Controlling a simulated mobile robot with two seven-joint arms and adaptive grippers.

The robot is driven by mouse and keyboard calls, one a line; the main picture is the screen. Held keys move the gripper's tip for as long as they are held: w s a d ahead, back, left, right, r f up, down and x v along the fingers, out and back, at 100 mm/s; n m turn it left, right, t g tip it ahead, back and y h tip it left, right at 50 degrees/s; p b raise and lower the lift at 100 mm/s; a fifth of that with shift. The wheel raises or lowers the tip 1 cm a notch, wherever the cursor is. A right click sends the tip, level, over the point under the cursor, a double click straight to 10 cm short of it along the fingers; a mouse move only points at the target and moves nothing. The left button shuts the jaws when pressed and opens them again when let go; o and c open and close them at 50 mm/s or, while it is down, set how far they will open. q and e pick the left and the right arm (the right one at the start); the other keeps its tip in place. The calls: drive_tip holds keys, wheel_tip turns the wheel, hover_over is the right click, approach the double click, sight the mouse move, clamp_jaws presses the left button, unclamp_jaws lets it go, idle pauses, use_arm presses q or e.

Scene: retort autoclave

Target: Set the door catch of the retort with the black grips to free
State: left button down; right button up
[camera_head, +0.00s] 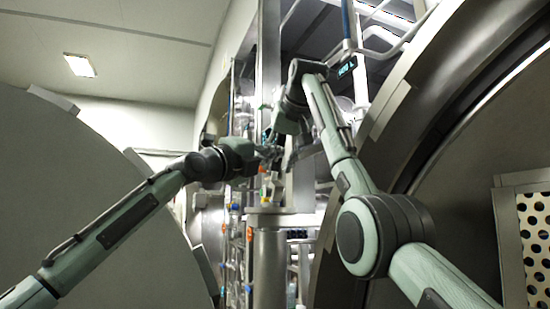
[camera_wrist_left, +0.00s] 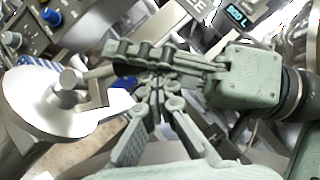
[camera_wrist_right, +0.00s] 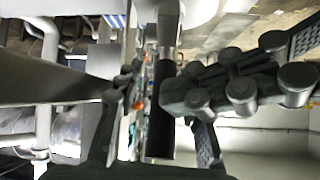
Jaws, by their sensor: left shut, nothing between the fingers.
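My left gripper (camera_head: 268,153) and right gripper (camera_head: 283,138) are close together at mid-picture in the head view, in front of the narrow gap between the big round shapes. In the left wrist view my left gripper's fingers (camera_wrist_left: 156,98) meet, with nothing visible between them. In the right wrist view my right gripper's fingers (camera_wrist_right: 155,137) stand wide apart. A dark upright bar (camera_wrist_right: 161,105) shows between them; I cannot tell whether they touch it or whether it is a grip. The door catch is not clearly identifiable behind the grippers.
The open round rim of a retort (camera_head: 440,105) fills the right, with a perforated metal panel (camera_head: 535,235) inside. A large grey disc (camera_head: 110,200) fills the left. A metal post (camera_head: 269,265) stands below the grippers. A silver round part with a knob (camera_wrist_left: 65,100) is near my left gripper.

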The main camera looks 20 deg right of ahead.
use_arm(q)
drive_tip(key=shift+w+a, duration=0.4)
use_arm(e)
drive_tip(key=shift+a+f, duration=0.1)
drive_tip(key=shift+a, duration=0.1)
use_arm(q)
drive_tip(key=shift+d+f, duration=0.1)
use_arm(e)
drive_tip(key=shift+s, duration=0.1)
